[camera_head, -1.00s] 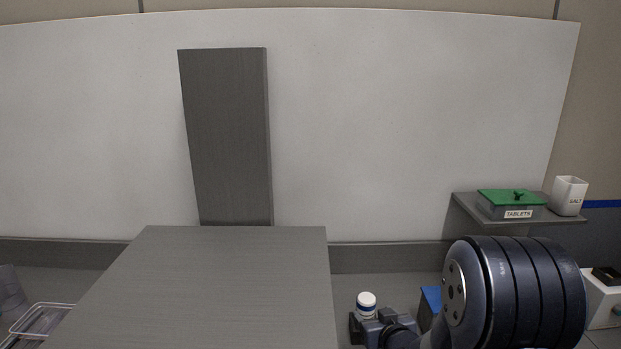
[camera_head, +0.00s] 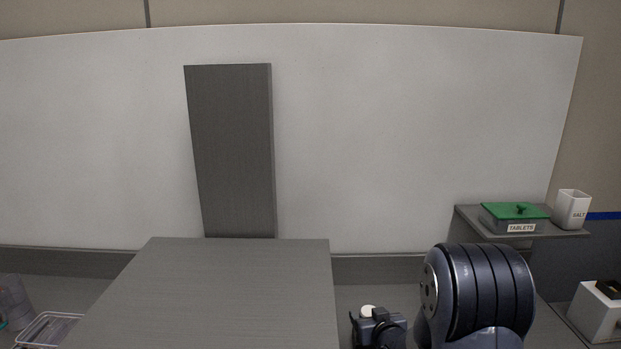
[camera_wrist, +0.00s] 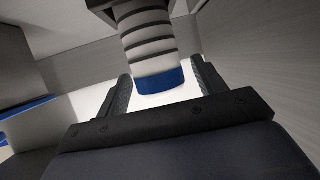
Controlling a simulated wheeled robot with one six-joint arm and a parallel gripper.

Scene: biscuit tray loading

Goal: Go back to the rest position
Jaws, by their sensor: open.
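My gripper (camera_wrist: 160,90) shows in the wrist view with its two fingers apart and nothing seen between their tips. A ribbed white and grey cylinder with a blue band (camera_wrist: 155,60) stands behind the fingers in that view; I cannot tell whether it is near or far. In the head view my dark arm is at the lower right, and the fingers are not clearly seen there. A white-capped jar (camera_head: 368,311) is mostly hidden behind part of my arm.
A grey shelf (camera_head: 470,217) at the right holds a green-lidded box labelled TABLETS (camera_head: 515,218) and a white SALT container (camera_head: 571,209). A grey panel block (camera_head: 240,290) fills the lower middle. A wire basket (camera_head: 48,329) is at the lower left. A white box (camera_head: 597,314) is at the right.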

